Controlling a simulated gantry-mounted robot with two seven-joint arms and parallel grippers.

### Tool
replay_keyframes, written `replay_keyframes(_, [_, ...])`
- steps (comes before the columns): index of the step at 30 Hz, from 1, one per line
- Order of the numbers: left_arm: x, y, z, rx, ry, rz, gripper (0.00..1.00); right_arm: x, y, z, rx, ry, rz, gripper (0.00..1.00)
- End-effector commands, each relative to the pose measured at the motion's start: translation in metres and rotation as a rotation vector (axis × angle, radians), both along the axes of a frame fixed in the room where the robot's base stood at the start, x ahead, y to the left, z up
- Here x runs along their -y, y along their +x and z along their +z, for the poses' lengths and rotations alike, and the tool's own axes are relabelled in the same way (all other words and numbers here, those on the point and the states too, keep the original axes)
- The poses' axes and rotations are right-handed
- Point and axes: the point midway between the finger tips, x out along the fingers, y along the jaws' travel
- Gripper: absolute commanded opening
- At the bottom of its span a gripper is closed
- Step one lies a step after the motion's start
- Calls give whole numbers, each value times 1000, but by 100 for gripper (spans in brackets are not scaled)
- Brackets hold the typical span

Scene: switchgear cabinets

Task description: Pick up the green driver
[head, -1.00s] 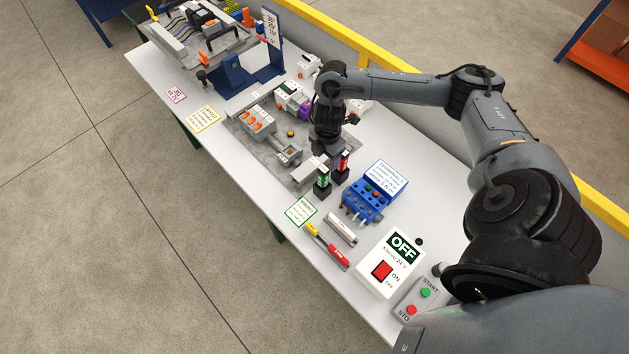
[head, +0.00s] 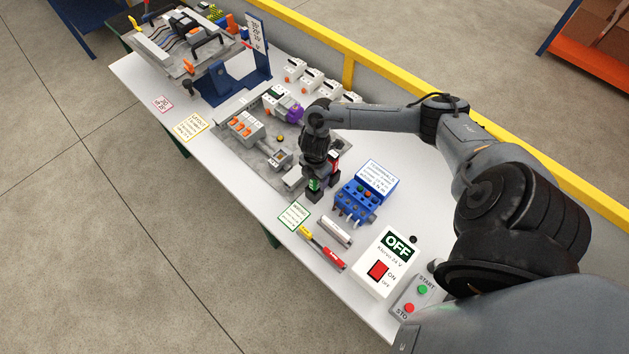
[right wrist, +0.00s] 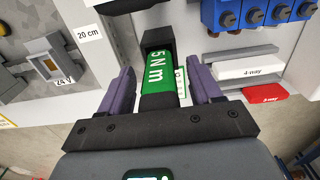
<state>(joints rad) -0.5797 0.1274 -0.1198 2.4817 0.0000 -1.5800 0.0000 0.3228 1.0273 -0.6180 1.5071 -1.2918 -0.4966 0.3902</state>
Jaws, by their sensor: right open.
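The green driver (head: 314,184) stands in a dark holder on the table, under my right gripper (head: 317,170). In the right wrist view the green driver (right wrist: 158,78) shows its "5 N m" label. My right gripper (right wrist: 160,74) is open, with one purple finger on each side of the green body. Gaps show between the fingers and the driver. The upper part of the driver is partly hidden by my gripper in the head view. My left gripper is not in view.
A red driver (head: 335,164) stands close behind, partly hidden by my arm. A blue terminal box (head: 353,203) is to the right.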

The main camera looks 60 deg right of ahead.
Motion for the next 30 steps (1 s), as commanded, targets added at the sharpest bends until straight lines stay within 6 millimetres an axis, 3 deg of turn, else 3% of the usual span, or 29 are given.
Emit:
replay_keyframes(9, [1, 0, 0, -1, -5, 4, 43, 0, 0, -4, 1, 0, 0, 62])
replay_keyframes(21, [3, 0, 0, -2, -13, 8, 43, 0, 0, -4, 1, 0, 0, 1])
replay_keyframes(30, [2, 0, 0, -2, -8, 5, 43, 0, 1, -3, 2, -1, 0, 0])
